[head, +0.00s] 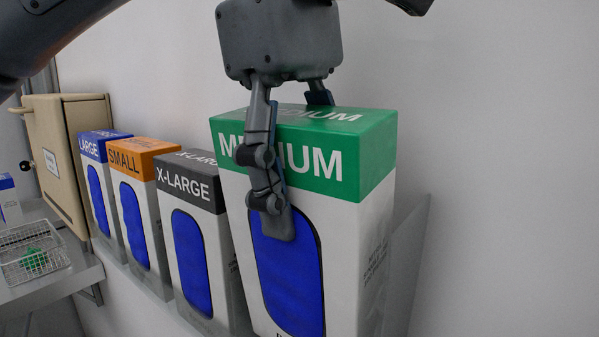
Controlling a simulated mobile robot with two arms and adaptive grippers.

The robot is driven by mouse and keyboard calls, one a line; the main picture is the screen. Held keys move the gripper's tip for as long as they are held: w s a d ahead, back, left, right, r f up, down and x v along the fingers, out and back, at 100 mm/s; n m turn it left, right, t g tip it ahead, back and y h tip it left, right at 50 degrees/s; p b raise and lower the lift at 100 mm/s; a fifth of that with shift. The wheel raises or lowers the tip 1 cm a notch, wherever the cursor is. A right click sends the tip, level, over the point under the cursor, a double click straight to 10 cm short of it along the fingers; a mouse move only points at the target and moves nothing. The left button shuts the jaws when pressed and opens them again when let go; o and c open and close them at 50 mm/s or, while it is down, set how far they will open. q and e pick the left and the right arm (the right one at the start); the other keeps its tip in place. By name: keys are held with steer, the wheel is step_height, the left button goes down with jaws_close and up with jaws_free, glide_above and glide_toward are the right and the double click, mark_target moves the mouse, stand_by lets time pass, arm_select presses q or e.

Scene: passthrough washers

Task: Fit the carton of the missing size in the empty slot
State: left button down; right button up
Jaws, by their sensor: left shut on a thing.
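A white carton with a green top marked MEDIUM (350,230) stands large at the right of the row in the head view. My left gripper (290,165) comes down over its top and is shut on it, one finger across the front face and the other behind. The carton looks upright, and its lower end is cut off by the picture's edge. To its left stand the X-LARGE carton (190,185) with a dark top, the SMALL carton (138,160) with an orange top and the LARGE carton (92,150) with a blue top. My right gripper is not in view.
A clear holder panel (408,265) shows right of the MEDIUM carton, against the white wall. At the far left are a beige cabinet (55,145) and a wire basket (32,252) with a green item, on a grey shelf. The wall at the right is bare.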

arm_select(q)
steer(key=shift+d+f, duration=0.1)
steer(key=shift+f, duration=0.7)
steer(key=c, duration=0.6)
jaws_free()
steer(key=shift+c, duration=0.2)
steer(key=o, duration=0.3)
steer(key=shift+w, duration=0.15)
steer(key=shift+o, duration=0.5)
steer(key=shift+w+d, duration=0.25)
steer(key=shift+w, duration=0.05)
